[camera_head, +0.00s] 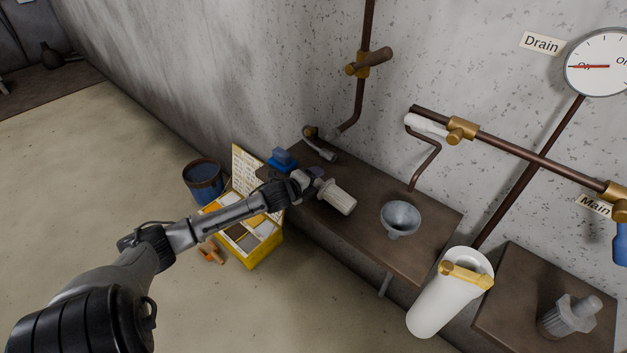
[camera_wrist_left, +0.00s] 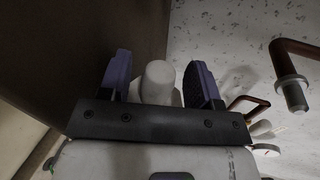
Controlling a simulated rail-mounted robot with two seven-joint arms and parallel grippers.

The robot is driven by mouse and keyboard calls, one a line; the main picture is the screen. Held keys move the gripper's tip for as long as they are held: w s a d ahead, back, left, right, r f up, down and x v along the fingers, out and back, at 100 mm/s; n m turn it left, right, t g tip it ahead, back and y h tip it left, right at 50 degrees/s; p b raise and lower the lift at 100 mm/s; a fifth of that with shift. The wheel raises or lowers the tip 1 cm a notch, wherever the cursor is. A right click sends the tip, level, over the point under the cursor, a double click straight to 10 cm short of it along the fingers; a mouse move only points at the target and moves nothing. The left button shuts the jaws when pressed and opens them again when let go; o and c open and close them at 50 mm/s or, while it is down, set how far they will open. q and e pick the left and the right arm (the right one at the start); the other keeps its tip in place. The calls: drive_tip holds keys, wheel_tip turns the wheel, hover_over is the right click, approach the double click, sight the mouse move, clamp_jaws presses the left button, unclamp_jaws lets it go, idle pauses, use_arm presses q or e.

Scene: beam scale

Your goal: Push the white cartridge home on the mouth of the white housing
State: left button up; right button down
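The white cartridge (camera_head: 338,198) shows as a cream, ribbed cylinder at the end of my left arm, over the brown bench. My left gripper (camera_head: 316,174) has its purple fingers at the cartridge's near end. In the left wrist view the white cartridge (camera_wrist_left: 158,82) sits between the two fingers and its wider part seems to meet both, so the left gripper (camera_wrist_left: 160,80) looks shut on it. The white housing (camera_head: 440,305) is a tall, tilted cylinder at the lower right, with an open mouth and a brass bracket. It is well apart from the cartridge. My right gripper is not in view.
The brown bench (camera_head: 432,252) carries a grey funnel (camera_head: 400,218) and a blue object (camera_head: 282,158). Copper pipes (camera_head: 530,155) run along the wall. A grey ribbed part (camera_head: 570,315) stands on the right shelf. A yellow toolbox (camera_head: 262,250) and blue bucket (camera_head: 203,183) stand on the floor.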

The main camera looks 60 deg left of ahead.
use_arm(q)
drive_tip(key=shift+f+b, duration=0.15)
drive_tip(key=shift+b, duration=0.2)
drive_tip(key=p+v, duration=0.2)
drive_tip(key=v, duration=1.1)
drive_tip(key=s+d+f+n+g+h, duration=0.1)
drive_tip(key=s+d+f+n+g, duration=0.25)
drive_tip(key=s+d+f, duration=0.35)
drive_tip(key=s+d+f+n+g, duration=0.3)
drive_tip(key=d+f+n, duration=0.2)
drive_tip(key=d, duration=0.4)
drive_tip(key=s+d+n+g+h, duration=0.2)
drive_tip(key=s+d+n, duration=0.15)
drive_tip(key=d, duration=0.55)
drive_tip(key=s+d+n+g+h, duration=0.15)
drive_tip(key=s+d, duration=0.25)
drive_tip(key=d, duration=0.4)
wheel_tip(320, 180, up, 26)
drive_tip(key=p, duration=2.6)
drive_tip(key=shift+w+d+r+n, duration=0.15)
drive_tip(key=shift+d+n, duration=0.1)
drive_tip(key=shift+n, duration=0.1)
